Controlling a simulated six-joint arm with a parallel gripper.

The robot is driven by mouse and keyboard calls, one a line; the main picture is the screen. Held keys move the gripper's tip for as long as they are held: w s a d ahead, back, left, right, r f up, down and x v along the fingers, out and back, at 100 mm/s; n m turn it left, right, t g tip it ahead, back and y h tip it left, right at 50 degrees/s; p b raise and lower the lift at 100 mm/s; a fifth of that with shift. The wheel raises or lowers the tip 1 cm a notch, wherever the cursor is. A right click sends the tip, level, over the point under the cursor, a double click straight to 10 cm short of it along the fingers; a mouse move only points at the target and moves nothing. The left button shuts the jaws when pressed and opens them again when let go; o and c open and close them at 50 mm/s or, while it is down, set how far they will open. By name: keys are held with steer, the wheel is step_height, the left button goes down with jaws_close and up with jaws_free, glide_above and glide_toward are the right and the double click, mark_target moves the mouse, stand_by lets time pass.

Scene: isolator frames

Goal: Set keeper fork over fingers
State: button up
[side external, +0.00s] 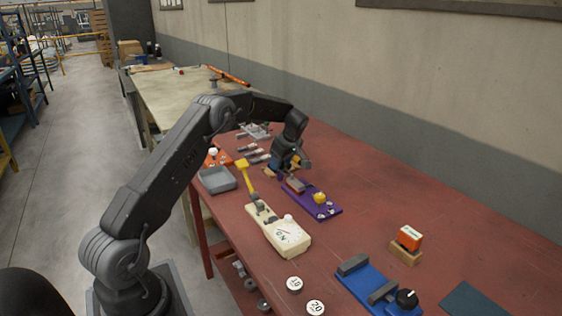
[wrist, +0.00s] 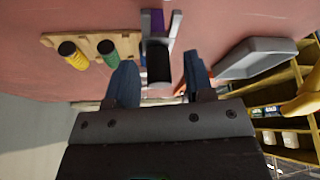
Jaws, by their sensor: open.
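In the side view my gripper (side external: 297,168) hangs low over the table, by the far end of a purple base (side external: 328,211) with a yellow knob (side external: 320,197) on it. In the wrist view my gripper (wrist: 160,78) is open, its two blue fingers apart. A dark, rounded piece (wrist: 158,62) lies between and just beyond the fingertips, flanked by grey strips, with a purple strip (wrist: 157,20) beyond. I cannot tell whether the fingers touch it. I cannot tell which part is the keeper fork; the gripper partly hides that area in the side view.
A grey tray (side external: 217,180) and a cream board with a dial (side external: 287,236) and yellow lever (side external: 243,167) stand near the gripper. A wooden rack (wrist: 90,44) holds yellow and green handles. A blue fixture (side external: 365,285) stands in front. The red table's right side has free room.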

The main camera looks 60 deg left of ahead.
jaws_close()
stand_by(0.4)
steer(key=shift+d, duration=2.05)
steer(key=shift+c, duration=1.9)
jaws_free()
steer(key=shift+d, duration=0.1)
steer(key=o, duration=0.4)
